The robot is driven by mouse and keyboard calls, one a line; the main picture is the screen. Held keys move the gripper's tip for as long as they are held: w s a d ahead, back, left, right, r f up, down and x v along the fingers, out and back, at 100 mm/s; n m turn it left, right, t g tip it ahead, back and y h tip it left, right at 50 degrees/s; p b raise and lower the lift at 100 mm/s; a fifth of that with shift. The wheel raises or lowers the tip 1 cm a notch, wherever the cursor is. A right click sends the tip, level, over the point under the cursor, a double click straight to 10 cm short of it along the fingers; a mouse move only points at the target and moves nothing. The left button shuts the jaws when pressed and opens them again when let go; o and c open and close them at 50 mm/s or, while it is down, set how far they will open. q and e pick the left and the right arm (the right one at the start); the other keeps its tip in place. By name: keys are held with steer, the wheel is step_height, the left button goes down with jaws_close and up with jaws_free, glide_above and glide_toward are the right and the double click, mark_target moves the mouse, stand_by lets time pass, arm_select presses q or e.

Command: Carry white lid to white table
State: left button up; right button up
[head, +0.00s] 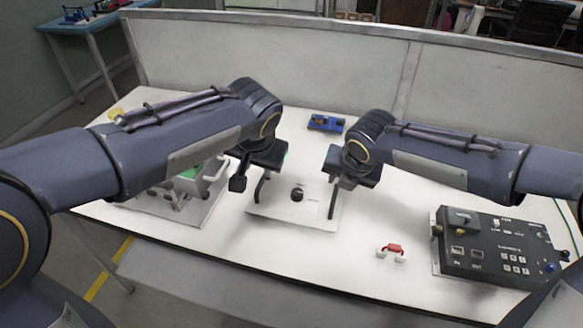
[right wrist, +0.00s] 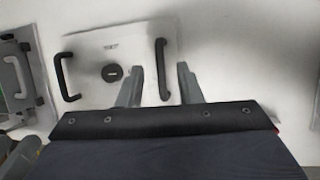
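The white lid (head: 287,210) is a flat white plate with two black handles and a round black knob in its middle. It lies flat at the middle of the white table (head: 225,236); the right wrist view shows it too (right wrist: 92,48). My left gripper (head: 258,176) is above the lid's left handle, with one finger seen to the left of it and the other hidden. My right gripper (right wrist: 160,88) is open. In the right wrist view, the right handle lies between its separated fingers; contact cannot be told.
A grey fixture with a green part (head: 188,190) stands at the left. A black control box (head: 497,246) is at the right. A small red part (head: 393,248) lies near the front, and a blue part (head: 326,123) lies behind. A low partition (head: 340,72) closes the back.

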steer(key=v, duration=0.6)
steer(key=shift+s+r, duration=0.2)
steer(key=shift+r, duration=0.05)
